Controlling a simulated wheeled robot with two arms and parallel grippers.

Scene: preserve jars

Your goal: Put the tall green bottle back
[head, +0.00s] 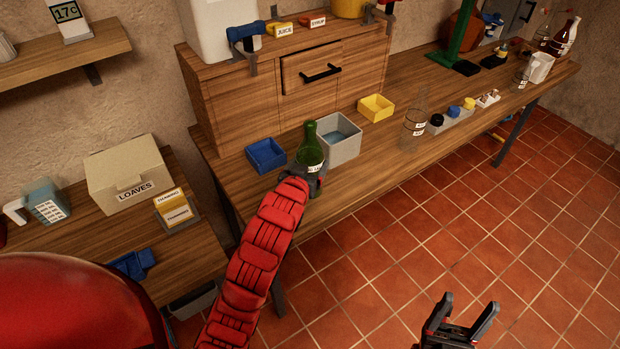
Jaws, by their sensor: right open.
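A tall green bottle (310,146) with a pale label stands upright near the front edge of the long wooden table, beside a grey bin. My red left arm reaches up to it, and my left gripper (315,182) is at its lower part. The fingers are mostly hidden there, so I cannot tell whether they are closed on the bottle. My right gripper (461,312) is open and empty above the tiled floor at the lower right, well away from the table.
A blue tray (266,155), the grey bin (345,150) and a yellow tray (376,107) lie close to the bottle. A clear bottle (415,122) stands further right, near a row of small jars. A wooden cabinet (240,102) is behind. Table between yellow tray and clear bottle is free.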

